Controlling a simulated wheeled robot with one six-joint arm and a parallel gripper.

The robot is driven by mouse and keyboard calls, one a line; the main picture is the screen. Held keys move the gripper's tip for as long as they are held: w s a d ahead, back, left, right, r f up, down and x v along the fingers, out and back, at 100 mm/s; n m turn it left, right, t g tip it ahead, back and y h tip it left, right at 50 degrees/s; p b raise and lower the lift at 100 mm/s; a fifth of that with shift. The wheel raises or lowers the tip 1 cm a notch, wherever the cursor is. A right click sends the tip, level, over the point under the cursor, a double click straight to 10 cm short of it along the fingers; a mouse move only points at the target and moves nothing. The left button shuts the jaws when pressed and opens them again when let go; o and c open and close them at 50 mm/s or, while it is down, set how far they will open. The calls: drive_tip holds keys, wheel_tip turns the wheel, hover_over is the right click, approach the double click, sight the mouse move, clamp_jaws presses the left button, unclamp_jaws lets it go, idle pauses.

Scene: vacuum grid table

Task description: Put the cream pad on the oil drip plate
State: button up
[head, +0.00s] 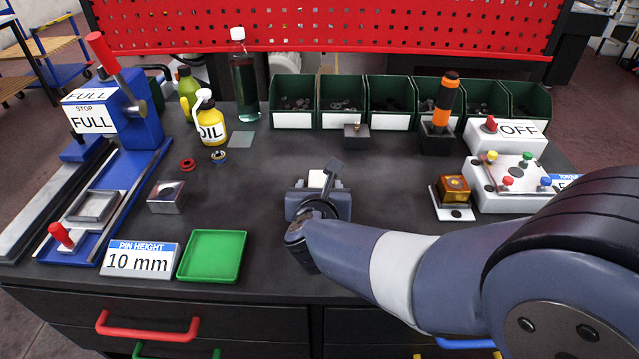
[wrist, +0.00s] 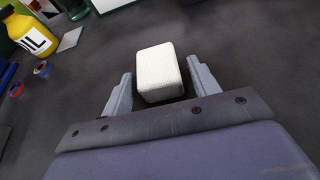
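The cream pad (wrist: 160,72) is a small rounded block between the two fingers of my gripper (wrist: 160,88) in the wrist view. Narrow dark gaps show between the pad and the fingers, so the gripper looks open around it. In the head view a pale top of the pad (head: 317,178) shows at my gripper (head: 318,190), over the middle of the table; the rest is hidden. A thin flat grey-green square, apparently the oil drip plate (head: 240,140), lies bare beside the yellow oil bottle (head: 211,122). The plate also shows at upper left in the wrist view (wrist: 69,40).
Red and blue rings (head: 188,165) lie left of the plate. A tall dark bottle (head: 244,80) stands behind it. Green bins (head: 292,100) line the back, with a small dark block (head: 356,136) before them. A green tray (head: 212,257) is at front left. Table between pad and plate is clear.

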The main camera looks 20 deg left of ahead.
drive_tip(key=c, duration=0.9)
